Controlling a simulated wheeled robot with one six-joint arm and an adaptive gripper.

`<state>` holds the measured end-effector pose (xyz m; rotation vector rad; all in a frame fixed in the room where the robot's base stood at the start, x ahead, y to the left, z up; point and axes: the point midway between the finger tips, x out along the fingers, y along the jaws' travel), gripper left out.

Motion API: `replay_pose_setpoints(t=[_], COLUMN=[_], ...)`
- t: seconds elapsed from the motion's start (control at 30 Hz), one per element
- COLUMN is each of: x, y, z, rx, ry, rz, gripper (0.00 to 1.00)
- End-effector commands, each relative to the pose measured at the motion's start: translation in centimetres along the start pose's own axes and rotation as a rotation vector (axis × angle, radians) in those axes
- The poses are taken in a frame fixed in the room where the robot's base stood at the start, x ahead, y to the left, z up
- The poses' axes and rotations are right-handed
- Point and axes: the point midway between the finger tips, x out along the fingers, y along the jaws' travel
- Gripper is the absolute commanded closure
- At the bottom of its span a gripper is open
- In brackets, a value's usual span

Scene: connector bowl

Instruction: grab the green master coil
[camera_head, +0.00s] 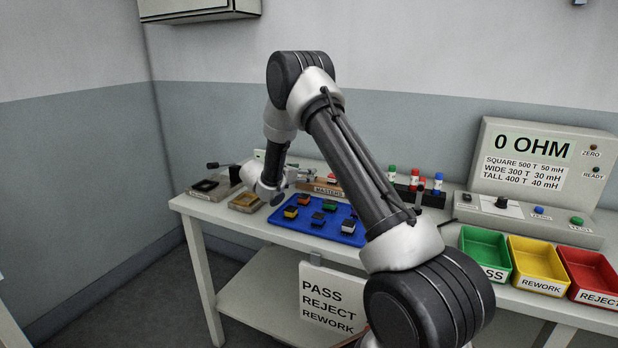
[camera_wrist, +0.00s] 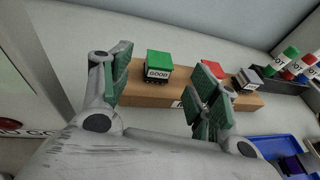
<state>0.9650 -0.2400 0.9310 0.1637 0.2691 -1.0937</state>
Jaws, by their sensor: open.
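The green master coil (camera_wrist: 159,62), a small green block with a dark base and a white "GOOD" label, sits on a wooden rack (camera_wrist: 150,95) in the wrist view. My gripper (camera_wrist: 165,80) is open, one green-padded finger to the left of the coil and the other to its right. The coil shows between them, and I cannot tell how far ahead of the tips it is. In the head view my gripper is small near the rack marked "MASTERS" (camera_head: 327,190), and I cannot make out the green master coil there.
On the rack, a red coil (camera_wrist: 211,70) is partly behind the right finger, with a grey coil (camera_wrist: 246,80) beyond. A blue tray (camera_head: 349,237) of coils lies in front. Green, yellow and red bins (camera_head: 484,245) stand right, below the meter (camera_head: 545,150).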

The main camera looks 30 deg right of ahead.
Motion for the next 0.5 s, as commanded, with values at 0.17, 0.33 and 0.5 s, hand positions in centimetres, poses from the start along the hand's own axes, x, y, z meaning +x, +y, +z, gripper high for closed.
replay_pose_setpoints(t=[0.17,0.33,0.5], x=[3.0,4.0,4.0], y=[0.1,0.2,0.2], z=[0.1,0.1,0.2], rx=[0.002,0.002,0.002], ry=[0.0,0.0,0.001], rz=[-0.004,-0.001,-0.001], gripper=[0.39,0.39,0.46])
